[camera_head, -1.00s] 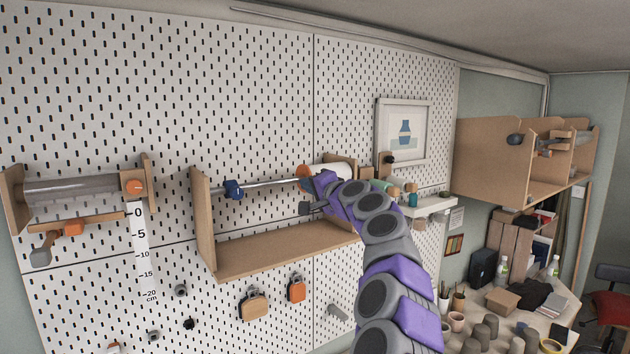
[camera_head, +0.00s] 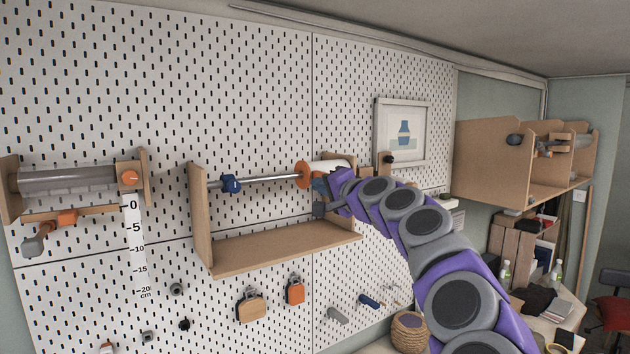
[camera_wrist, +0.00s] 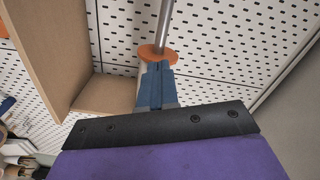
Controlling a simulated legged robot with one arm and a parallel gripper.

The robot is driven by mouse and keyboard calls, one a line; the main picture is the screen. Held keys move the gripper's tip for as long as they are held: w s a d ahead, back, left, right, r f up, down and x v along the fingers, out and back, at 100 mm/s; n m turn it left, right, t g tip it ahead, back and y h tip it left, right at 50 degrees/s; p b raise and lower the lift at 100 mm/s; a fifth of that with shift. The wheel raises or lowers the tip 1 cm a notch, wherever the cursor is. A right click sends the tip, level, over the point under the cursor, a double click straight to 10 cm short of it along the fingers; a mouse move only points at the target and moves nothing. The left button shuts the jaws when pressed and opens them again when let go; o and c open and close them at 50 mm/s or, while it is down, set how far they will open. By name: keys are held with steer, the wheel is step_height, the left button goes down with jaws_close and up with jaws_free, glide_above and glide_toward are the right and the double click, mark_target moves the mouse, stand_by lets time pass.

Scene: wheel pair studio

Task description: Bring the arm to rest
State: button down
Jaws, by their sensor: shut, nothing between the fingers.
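My arm, purple and grey, reaches from the lower right of the head view toward the wooden wall shelf (camera_head: 285,247). My gripper (camera_head: 322,188) is shut and empty near the right part of the metal rod (camera_head: 268,181) above that shelf. In the wrist view its blue fingers (camera_wrist: 157,80) lie together, with the tips just in front of the orange disc (camera_wrist: 157,53) in the picture. I cannot tell whether they touch it. The orange disc also shows in the head view (camera_head: 303,174), and a dark blue clamp (camera_head: 231,184) sits on the rod's left part.
The pegboard (camera_head: 200,80) fills the wall behind. A grey roller (camera_head: 68,178) is mounted at the left. A framed picture (camera_head: 403,131) and a wooden cabinet (camera_head: 500,160) are at the right. Small tools and orange-trimmed blocks (camera_head: 251,308) hang below the shelf.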

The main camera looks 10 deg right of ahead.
steer(key=shift+s+d, duration=0.15)
steer(key=shift+s, duration=0.25)
steer(key=shift+f, duration=0.1)
steer(key=s+a+f+n+g+y+b, duration=0.2)
steer(key=s+a+f+n+g+b, duration=0.25)
steer(key=s+a+f, duration=0.65)
steer(key=s+a+f+n+g+h+b, duration=0.1)
steer(key=s+a+f+n+g+b, duration=0.4)
steer(key=s+f, duration=0.65)
steer(key=s+d+f+g+h+b, duration=0.2)
steer(key=s+d+f+g, duration=0.1)
steer(key=s+f, duration=0.8)
steer(key=s+d+f+g+h+b, duration=0.3)
steer(key=s+d+f, duration=0.2)
steer(key=s+f, duration=0.6)
steer(key=s+d+f+g+h+b, duration=0.2)
steer(key=s+d+f, duration=0.3)
steer(key=s+f, duration=0.6)
steer(key=shift+f+g+h, duration=0.3)
steer(key=shift+g+h, duration=0.1)
steer(key=shift+g, duration=0.05)
